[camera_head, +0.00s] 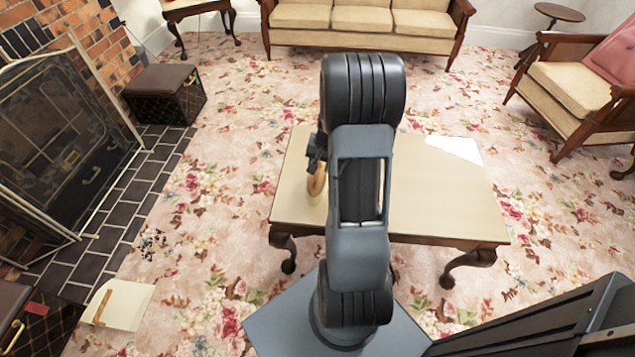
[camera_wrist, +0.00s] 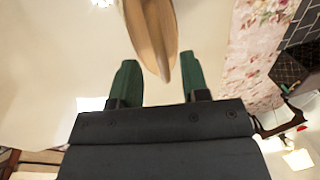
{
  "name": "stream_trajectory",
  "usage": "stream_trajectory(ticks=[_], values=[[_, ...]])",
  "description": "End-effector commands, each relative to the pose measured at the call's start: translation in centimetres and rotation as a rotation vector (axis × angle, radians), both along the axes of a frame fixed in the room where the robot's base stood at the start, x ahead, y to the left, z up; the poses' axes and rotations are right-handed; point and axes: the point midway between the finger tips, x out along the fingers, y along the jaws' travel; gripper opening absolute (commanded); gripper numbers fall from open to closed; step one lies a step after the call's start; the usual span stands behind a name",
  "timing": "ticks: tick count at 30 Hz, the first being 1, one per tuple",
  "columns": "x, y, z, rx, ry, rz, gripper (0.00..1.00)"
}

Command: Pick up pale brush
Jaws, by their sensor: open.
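A pale tan, wooden-looking piece, which looks like the pale brush (camera_wrist: 152,30), enters from the top of the wrist view and tapers to a rounded tip. Its far end is cut off by the frame. In the head view a tan sliver of it (camera_head: 316,182) shows over the left part of the low table (camera_head: 440,200), mostly hidden by my arm. My gripper (camera_wrist: 160,78) is open, with its two green fingers apart. The tip lies in line with the gap between them; whether it is inside the gap is unclear. No grip on it shows.
A cream sofa (camera_head: 360,22) stands behind the table and an armchair (camera_head: 580,90) at the right. A fireplace screen (camera_head: 65,130) and a dark box stool (camera_head: 165,95) are at the left. Flowered carpet surrounds the table; a pale book-like item (camera_head: 125,303) lies on the floor.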

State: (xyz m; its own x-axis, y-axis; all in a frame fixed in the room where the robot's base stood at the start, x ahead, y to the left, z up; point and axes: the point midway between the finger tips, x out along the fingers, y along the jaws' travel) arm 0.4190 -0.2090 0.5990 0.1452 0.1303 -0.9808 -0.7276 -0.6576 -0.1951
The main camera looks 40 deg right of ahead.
Motion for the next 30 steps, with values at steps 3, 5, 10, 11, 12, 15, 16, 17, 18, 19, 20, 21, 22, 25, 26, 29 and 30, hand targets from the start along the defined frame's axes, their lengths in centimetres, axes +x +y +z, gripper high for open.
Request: stream_trajectory(ticks=[3,5,10,11,12,15,16,17,18,19,20,21,22,25,26,29,30], values=[[0.4,0.2,-2.1,0.002,0.003,0.001,0.42],[0.5,0.3,-2.8,0.001,0.001,0.001,0.42],[0.7,0.5,-3.4,0.001,0.001,0.0,0.42],[0.7,0.5,-3.3,0.001,0.001,0.0,0.42],[0.7,0.5,-3.3,0.001,0.001,0.0,0.42],[0.6,0.5,-3.3,0.001,0.001,0.0,0.39],[0.6,0.5,-3.3,0.001,0.001,0.0,0.36],[0.6,0.5,-3.3,0.001,0.001,0.0,0.33],[0.6,0.4,-3.3,0.001,0.001,0.0,0.29],[0.6,0.4,-3.3,0.001,0.001,0.0,0.26],[0.6,0.4,-3.3,0.001,0.001,0.0,0.24],[0.6,0.4,-3.3,0.001,0.001,0.0,0.2],[0.6,0.4,-3.3,0.001,0.001,0.0,0.17],[0.6,0.4,-3.3,0.001,0.001,0.0,0.07],[0.6,0.4,-3.3,0.001,0.001,0.0,0.04],[0.6,0.4,-3.3,0.001,0.001,0.0,0.0],[0.6,0.4,-3.3,0.001,0.001,0.0,0.0]])
